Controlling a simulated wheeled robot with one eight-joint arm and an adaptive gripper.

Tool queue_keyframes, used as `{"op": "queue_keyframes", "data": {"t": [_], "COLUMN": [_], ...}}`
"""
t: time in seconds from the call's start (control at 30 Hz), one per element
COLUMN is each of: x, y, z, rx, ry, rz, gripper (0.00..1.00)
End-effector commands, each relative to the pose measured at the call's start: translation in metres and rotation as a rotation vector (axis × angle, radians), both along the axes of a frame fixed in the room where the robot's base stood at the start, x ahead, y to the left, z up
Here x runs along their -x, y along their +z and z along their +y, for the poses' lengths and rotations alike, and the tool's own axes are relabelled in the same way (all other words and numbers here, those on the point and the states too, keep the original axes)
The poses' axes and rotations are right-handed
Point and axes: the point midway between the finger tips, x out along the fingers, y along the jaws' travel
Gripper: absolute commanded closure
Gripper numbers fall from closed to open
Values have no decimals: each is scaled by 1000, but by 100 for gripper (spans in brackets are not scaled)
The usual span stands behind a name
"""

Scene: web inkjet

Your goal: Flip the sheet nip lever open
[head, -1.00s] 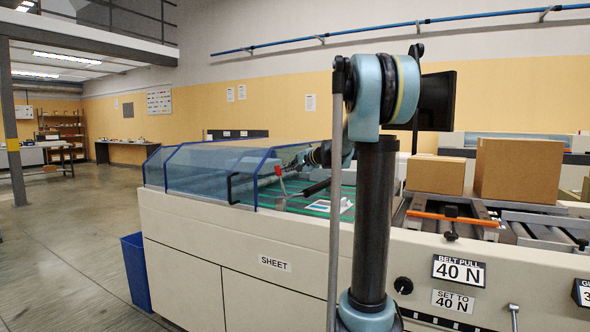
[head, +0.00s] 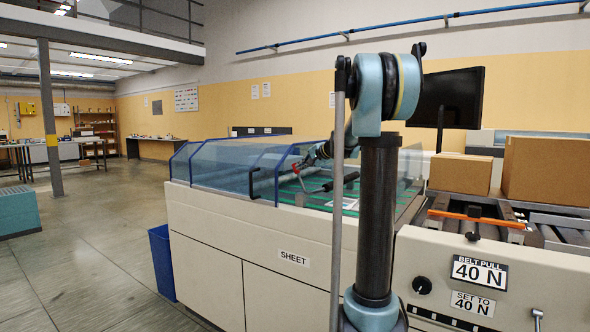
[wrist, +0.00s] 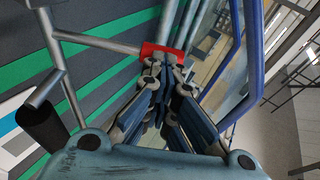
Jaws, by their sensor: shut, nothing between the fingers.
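The sheet nip lever is a grey rod with a red grip (wrist: 162,49), seen at the top middle of the wrist view. In the head view the red-gripped lever (head: 301,168) stands inside the machine's sheet section, behind the clear guard. My gripper (wrist: 160,66) is shut and empty, its fingertips right at the red grip. Whether they touch it or only overlap it in the view, I cannot tell. In the head view my gripper (head: 311,158) is small, close to the lever, and partly hidden by my arm.
A clear blue-edged guard (head: 225,168) fronts the sheet section; its blue edge (wrist: 254,55) runs close right of my gripper. Green belts (wrist: 100,90) and a black roller (wrist: 42,126) lie left. Boxes (head: 461,172) stand on the conveyor. Floor left is open beyond a blue bin (head: 161,262).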

Motion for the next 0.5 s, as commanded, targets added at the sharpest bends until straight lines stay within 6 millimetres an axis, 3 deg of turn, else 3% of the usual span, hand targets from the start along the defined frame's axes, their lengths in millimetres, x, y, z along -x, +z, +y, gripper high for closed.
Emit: {"op": "queue_keyframes", "data": {"t": [0.13, 0.5], "x": [-11, -12], "y": [-3, -3], "z": [2, 4], "rx": [11, 9], "ry": [-10, -11], "rz": [8, 7], "gripper": [100, 100]}}
